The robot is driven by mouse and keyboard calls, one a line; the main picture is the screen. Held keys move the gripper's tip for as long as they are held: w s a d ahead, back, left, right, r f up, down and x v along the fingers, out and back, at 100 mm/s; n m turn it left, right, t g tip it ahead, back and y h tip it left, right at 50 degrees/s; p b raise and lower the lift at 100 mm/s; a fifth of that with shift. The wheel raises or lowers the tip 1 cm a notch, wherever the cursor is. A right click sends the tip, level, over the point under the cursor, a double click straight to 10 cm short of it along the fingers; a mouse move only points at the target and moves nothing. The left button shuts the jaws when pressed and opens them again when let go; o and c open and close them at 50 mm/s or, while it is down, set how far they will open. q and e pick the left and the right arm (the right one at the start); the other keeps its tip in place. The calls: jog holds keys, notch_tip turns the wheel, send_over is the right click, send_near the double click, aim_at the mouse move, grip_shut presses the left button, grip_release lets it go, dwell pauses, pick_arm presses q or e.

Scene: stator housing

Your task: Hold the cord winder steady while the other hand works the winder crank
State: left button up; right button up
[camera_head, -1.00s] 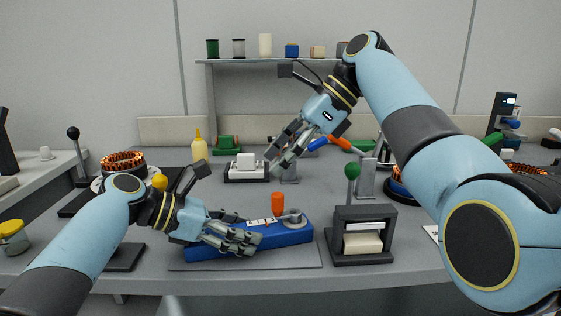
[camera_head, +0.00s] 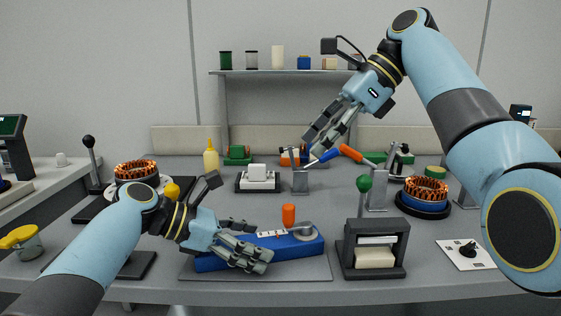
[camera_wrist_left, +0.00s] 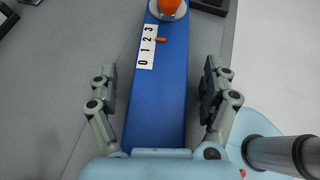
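The cord winder (camera_head: 290,246) is a long blue block on a grey mat, with an orange knob (camera_head: 288,214) and a round grey part at its right end. In the left wrist view the blue block (camera_wrist_left: 162,100) runs between my left gripper's fingers, with a 0-to-3 number strip and the orange knob (camera_wrist_left: 170,6) beyond them. My left gripper (camera_head: 248,254) straddles the block's left half; the fingers are spread, with a visible gap on the left side. My right gripper (camera_head: 322,140) is empty, high above the back of the table, away from the winder, with its fingers apart.
A dark box with a green-knobbed lever (camera_head: 376,248) stands just right of the winder. A yellow bottle (camera_head: 211,160) stands back left.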

pick_arm(q)
jog(key=shift+s+a+f, duration=0.1)
jog(key=shift+s+f, duration=0.05)
jog(key=shift+f, duration=0.1)
